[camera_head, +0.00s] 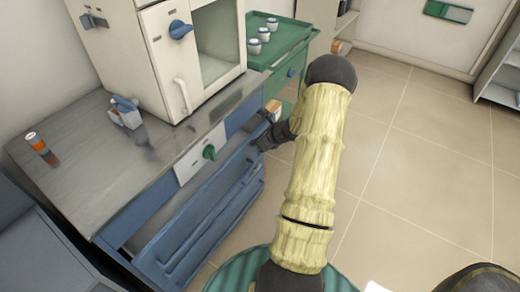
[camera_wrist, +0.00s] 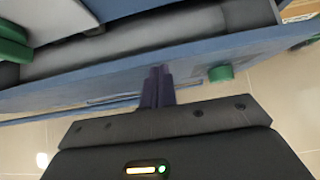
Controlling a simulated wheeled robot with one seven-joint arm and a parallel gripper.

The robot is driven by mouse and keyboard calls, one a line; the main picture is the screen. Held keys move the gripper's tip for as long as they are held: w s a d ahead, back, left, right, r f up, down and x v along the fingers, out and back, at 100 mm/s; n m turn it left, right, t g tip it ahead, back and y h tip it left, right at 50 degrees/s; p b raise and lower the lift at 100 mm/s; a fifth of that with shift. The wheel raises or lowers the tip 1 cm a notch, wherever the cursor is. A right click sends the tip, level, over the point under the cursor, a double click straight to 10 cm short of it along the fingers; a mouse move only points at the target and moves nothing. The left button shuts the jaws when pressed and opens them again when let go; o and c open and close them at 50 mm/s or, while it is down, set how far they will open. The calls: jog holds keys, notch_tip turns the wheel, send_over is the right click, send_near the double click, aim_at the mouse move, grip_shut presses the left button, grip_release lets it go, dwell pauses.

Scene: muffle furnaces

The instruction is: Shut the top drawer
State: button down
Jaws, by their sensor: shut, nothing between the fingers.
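The bench (camera_head: 90,165) has blue drawer fronts below its metal top. A blue drawer (camera_head: 225,195) stands out from the bench beneath the white panel with a green knob (camera_head: 209,153). In the wrist view the open drawer (camera_wrist: 100,75) shows its blue front edge and grey inside. My gripper (camera_wrist: 157,75) is shut and empty, its dark fingertips at the drawer's front edge; I cannot tell whether they touch it. In the head view my gripper (camera_head: 262,143) is at the drawer's far right end, partly hidden by my arm.
A white furnace (camera_head: 165,50) stands on the bench, with a small bottle (camera_head: 38,145) and a white and blue item (camera_head: 125,112) on the metal top. A green cart (camera_head: 285,45) with several jars is behind. Tiled floor (camera_head: 410,150) is clear on the right.

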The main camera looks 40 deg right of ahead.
jog(key=w, duration=0.1)
jog(key=w+a, duration=0.1)
jog(key=w, duration=0.1)
jog(key=w+a, duration=0.1)
jog(key=w, duration=0.1)
jog(key=shift+w+r, duration=0.1)
jog(key=shift+w, duration=0.15)
jog(key=shift+w+a+r, duration=0.1)
jog(key=shift+a, duration=0.05)
jog(key=s, duration=0.1)
jog(key=s+d, duration=0.1)
jog(key=s, duration=0.1)
jog(key=shift+s+d+f+b, duration=0.15)
jog(key=shift+d+f+b, duration=0.05)
jog(key=shift+f+b, duration=0.1)
jog(key=p+v, duration=0.1)
jog(key=v, duration=1)
jog(key=shift+s+d+f+p, duration=0.2)
jog(key=shift+d+f+p, duration=0.1)
jog(key=shift+a, duration=0.1)
